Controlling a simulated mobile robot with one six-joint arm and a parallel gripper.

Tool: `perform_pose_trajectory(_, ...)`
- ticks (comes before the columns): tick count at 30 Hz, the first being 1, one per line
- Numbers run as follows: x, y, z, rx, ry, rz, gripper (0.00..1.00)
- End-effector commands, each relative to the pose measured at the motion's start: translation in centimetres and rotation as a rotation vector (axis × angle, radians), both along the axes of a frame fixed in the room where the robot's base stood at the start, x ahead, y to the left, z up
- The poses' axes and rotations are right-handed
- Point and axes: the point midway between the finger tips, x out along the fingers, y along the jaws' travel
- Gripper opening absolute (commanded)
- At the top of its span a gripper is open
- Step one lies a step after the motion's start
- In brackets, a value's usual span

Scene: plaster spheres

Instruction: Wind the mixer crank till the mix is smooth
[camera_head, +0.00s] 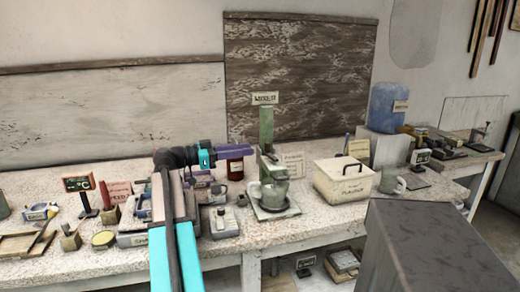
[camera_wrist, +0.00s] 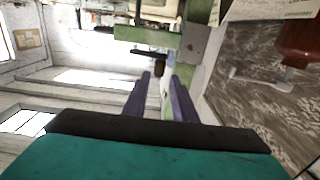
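The mixer (camera_head: 266,135) is a green upright stand on the bench, with a sign above it and a grey-green bowl (camera_head: 272,193) at its foot. My gripper (camera_head: 250,151) reaches in from the left to beside the mixer's upper column. In the wrist view, the two purple fingers of my gripper (camera_wrist: 161,76) are apart. A dark brown crank knob (camera_wrist: 160,63) shows ahead, around the gap between the fingertips; I cannot tell whether they touch it. The mixer's green frame (camera_wrist: 150,35) lies beyond. The mix inside the bowl cannot be made out.
A brown bottle (camera_head: 235,168) stands just below my gripper; it also shows in the wrist view (camera_wrist: 302,42). A white lidded box (camera_head: 342,182), a mug (camera_head: 391,181) and a blue water container (camera_head: 386,108) stand to the right. Small tools crowd the bench at left.

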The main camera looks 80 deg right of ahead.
Motion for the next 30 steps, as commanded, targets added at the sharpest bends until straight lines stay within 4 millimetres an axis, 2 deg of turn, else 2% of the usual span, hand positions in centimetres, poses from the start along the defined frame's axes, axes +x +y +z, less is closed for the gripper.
perform_pose_trajectory(13,-4.7,-2.3,0.0,0.0,0.0,-0.004,0.25)
perform_pose_trajectory(26,-5.5,-2.7,0.0,0.0,0.0,-0.002,0.25)
perform_pose_trajectory(30,-5.5,-2.7,0.0,0.0,0.0,-0.002,0.04)
